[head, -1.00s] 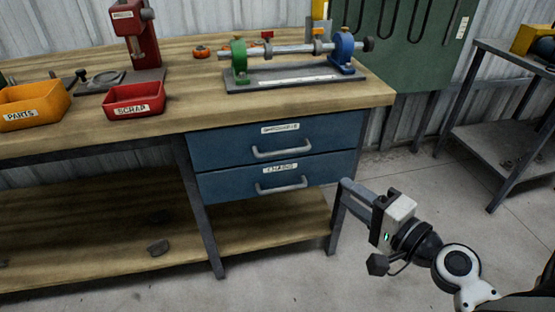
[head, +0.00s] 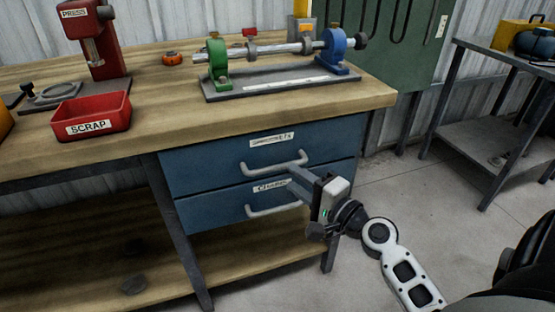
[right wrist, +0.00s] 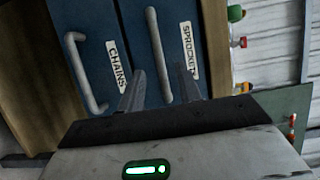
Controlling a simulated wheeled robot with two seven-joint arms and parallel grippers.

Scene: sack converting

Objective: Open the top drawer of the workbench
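The workbench (head: 130,150) has two blue drawers under its right end, both closed. The top drawer (head: 210,165) has a grey bar handle (head: 258,169) and a label reading "SPROCKETS" in the right wrist view (right wrist: 188,50). The lower drawer (head: 215,207) is labelled "CHAINS" and has its own handle (head: 262,211). My right gripper (head: 294,174) is in front of the drawers, close to the right part of the top handle. In the right wrist view its fingers (right wrist: 160,90) are apart, with the top handle (right wrist: 157,50) lined up between them. Contact cannot be told. My left gripper is not in view.
On the benchtop stand a red press (head: 96,45), a red scrap bin (head: 92,118) and a shaft fixture with green and blue supports (head: 270,84). A metal side table (head: 490,128) stands at the right. The floor between is clear.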

